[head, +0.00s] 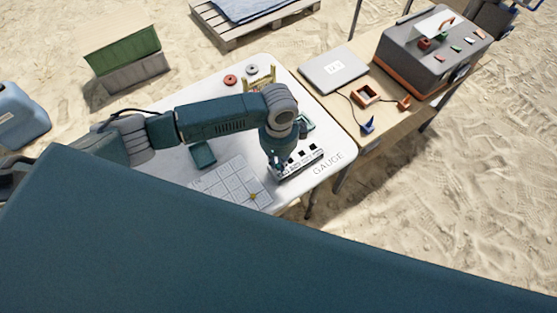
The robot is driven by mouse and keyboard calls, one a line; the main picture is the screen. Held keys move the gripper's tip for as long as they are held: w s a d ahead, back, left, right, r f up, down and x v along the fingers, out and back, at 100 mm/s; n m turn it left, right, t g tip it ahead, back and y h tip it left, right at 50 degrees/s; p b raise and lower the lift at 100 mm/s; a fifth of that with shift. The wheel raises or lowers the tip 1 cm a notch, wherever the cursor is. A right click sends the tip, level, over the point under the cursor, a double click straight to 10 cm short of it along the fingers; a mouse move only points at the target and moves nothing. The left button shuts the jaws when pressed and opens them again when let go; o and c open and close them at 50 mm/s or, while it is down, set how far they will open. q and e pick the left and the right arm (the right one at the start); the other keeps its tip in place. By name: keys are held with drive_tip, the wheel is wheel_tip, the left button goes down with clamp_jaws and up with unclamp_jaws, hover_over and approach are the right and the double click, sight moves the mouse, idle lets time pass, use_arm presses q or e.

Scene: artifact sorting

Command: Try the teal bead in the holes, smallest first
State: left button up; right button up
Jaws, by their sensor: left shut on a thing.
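The gauge (313,162), a pale strip with a row of dark square holes, lies near the right edge of the white table, beside the printed word GAUGE. My left arm reaches in from the left and bends down. My left gripper (279,166) points down at the left end of the gauge. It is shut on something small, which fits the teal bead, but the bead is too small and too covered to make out. I cannot tell whether it touches a hole. My right gripper is not in view.
A pale gridded tray (233,184) lies left of the gauge, with a small yellow thing (253,196) on it. A teal box (203,154) stands behind the tray. A red ring (230,80) and a grey ring (252,69) lie at the back. A wooden table with a laptop (333,69) adjoins right.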

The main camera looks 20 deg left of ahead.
use_arm(q)
drive_tip(key=shift+p, duration=0.3)
idle(0.7)
drive_tip(key=shift+f+p, duration=0.15)
drive_tip(key=shift+p, duration=0.5)
idle(0.9)
drive_tip(key=o, duration=1.2)
